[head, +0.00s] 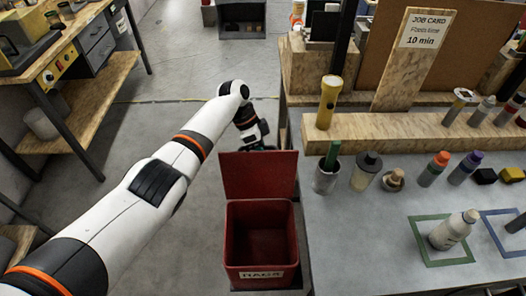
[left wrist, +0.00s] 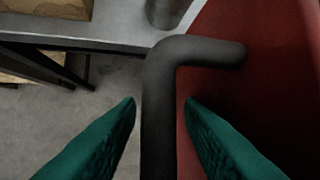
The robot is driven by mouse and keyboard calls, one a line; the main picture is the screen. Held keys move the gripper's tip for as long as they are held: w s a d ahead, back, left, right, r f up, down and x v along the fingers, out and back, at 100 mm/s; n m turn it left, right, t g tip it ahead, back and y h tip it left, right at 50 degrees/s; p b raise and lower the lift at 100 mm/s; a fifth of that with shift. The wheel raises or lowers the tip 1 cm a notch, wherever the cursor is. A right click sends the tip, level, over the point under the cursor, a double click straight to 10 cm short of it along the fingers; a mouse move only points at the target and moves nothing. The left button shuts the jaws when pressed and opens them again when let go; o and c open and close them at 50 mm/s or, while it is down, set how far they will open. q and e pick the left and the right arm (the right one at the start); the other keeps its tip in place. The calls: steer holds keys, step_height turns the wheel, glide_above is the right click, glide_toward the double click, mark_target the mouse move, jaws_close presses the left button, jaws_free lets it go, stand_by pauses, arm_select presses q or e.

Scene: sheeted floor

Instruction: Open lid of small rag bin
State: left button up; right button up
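The small rag bin (head: 261,285) is a red box with a white label, standing on the floor beside the workbench. Its red lid (head: 258,176) stands up at the bin's far side, and the dark, empty-looking inside shows in the head view. My left gripper (head: 262,147) is behind the lid's upper edge, partly hidden by it. In the left wrist view, a dark bent bar handle (left wrist: 160,120) on the red lid (left wrist: 235,80) runs between the two green fingers of my left gripper (left wrist: 160,102). The fingers are apart, with narrow gaps beside the handle. My right gripper is not in view.
The workbench (head: 355,240) on the right carries bottles, a cup and a job card, and its edge runs close beside the bin. A wooden-topped bench (head: 85,100) stands at the upper left. Bare floor lies left of the bin.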

arm_select(q)
steer(key=shift+r, duration=0.1)
steer(key=b+v, duration=0.2)
steer(key=v, duration=1)
steer(key=shift+b, duration=0.35)
steer(key=shift+w, duration=0.1)
